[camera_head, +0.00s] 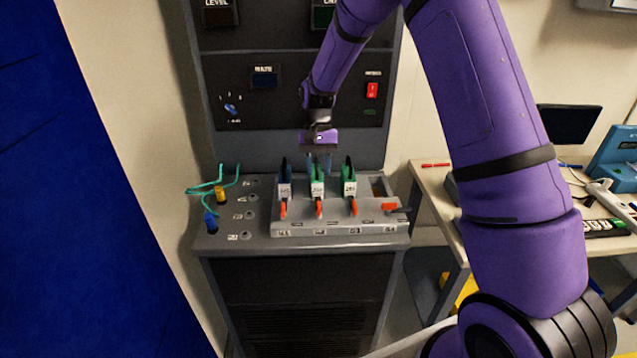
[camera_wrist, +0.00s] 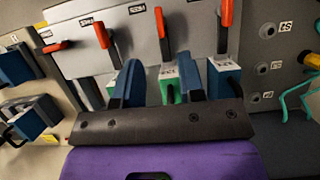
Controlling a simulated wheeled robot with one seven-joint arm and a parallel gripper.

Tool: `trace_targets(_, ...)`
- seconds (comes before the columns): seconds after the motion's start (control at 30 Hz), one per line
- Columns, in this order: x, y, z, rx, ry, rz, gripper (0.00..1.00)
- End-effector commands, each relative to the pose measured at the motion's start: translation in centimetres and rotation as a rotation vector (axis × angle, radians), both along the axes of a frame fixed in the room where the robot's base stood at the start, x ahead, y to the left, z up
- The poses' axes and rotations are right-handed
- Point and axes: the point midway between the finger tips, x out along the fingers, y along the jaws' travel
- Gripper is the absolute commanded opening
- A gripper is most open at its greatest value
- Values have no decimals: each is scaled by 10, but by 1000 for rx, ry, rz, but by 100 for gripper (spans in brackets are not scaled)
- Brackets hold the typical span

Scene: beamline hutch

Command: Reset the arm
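My gripper (camera_head: 319,161) points down over the console's module rack (camera_head: 335,228). Its two blue-grey fingers are spread apart, above the middle green module (camera_head: 318,187). In the wrist view, my gripper (camera_wrist: 161,88) has that green module (camera_wrist: 170,92) showing beyond the gap between its fingers; I see no grip on it. A blue module (camera_head: 285,187) stands to its left and another green module (camera_head: 349,186) to its right. Each has a red lever in front pointing toward the viewer. The rightmost red lever (camera_head: 389,207) is turned sideways, before an empty-looking slot (camera_head: 378,187).
Left of the rack, teal cables (camera_head: 213,187) run to a yellow plug (camera_head: 221,195) and a blue plug (camera_head: 210,222). The dark upright panel (camera_head: 290,95) stands close behind my gripper. A bench (camera_head: 438,176) is on the right, a blue partition (camera_head: 75,200) on the left.

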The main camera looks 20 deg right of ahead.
Motion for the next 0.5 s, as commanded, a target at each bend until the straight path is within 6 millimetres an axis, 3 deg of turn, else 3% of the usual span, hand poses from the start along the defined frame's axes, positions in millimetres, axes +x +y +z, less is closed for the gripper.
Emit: trace_targets(0.5,3,-1,9,0,1,0,36)
